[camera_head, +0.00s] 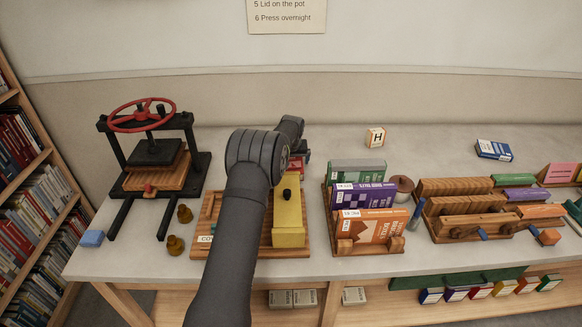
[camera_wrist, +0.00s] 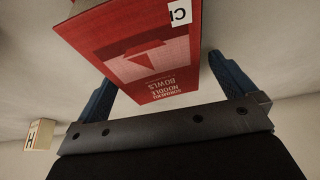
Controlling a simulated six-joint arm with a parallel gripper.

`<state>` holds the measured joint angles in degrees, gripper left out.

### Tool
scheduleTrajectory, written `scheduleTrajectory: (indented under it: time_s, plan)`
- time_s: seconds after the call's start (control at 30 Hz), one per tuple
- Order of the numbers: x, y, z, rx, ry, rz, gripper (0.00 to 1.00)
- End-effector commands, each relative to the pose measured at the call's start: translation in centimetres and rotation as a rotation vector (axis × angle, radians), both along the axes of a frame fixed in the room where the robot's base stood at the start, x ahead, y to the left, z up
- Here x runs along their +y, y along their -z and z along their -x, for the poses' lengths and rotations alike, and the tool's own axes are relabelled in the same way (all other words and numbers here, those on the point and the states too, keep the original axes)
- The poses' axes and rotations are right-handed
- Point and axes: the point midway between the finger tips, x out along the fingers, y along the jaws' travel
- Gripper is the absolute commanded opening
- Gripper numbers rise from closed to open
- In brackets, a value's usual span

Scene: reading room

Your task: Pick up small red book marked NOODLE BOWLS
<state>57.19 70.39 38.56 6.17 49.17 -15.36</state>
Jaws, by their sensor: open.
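The small red book marked NOODLE BOWLS (camera_wrist: 165,65) fills the upper middle of the wrist view, its title upside down and a white label on its edge. My gripper (camera_wrist: 160,78) is open, with one blue finger on each side of the book. I cannot tell whether either finger touches it. In the head view a small red patch of the book (camera_head: 297,163) shows beside the end of my arm, which hides most of it. The fingers are hidden there.
A yellow block with a black knob (camera_head: 289,222) lies on a wooden board just in front. A rack of green, purple and orange books (camera_head: 362,205) stands to the right. A black press with a red wheel (camera_head: 150,155) stands left. A lettered cube (camera_head: 375,138) sits behind.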

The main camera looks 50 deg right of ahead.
Motion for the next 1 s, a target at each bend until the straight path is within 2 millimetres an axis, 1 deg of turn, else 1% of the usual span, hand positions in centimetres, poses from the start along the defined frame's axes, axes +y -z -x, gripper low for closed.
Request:
scheduleTrajectory:
  time_s: [0.03, 0.13, 0.7, 0.77, 0.8, 0.87, 0.93, 0.97, 1.0]
  plan:
    - [-0.11, 0.39, -0.16, -0.001, 0.0, 0.001, 1.0]
    - [-0.21, 0.73, -0.26, 0.0, -0.001, 0.001, 1.0]
    - [-0.21, 1.04, -0.25, 0.0, -0.001, 0.001, 1.0]
    - [-0.21, 1.01, -0.24, 0.0, -0.001, 0.001, 0.9]
    - [-0.21, 1.01, -0.25, 0.0, -0.001, 0.001, 0.82]
    - [-0.21, 1.01, -0.25, 0.0, -0.001, 0.001, 0.71]
    - [-0.2, 1.01, -0.26, 0.0, -0.001, 0.001, 0.57]
    - [-0.2, 1.01, -0.26, 0.0, -0.001, 0.001, 0.52]
    - [-0.22, 0.94, -0.27, -0.001, -0.001, 0.002, 0.52]
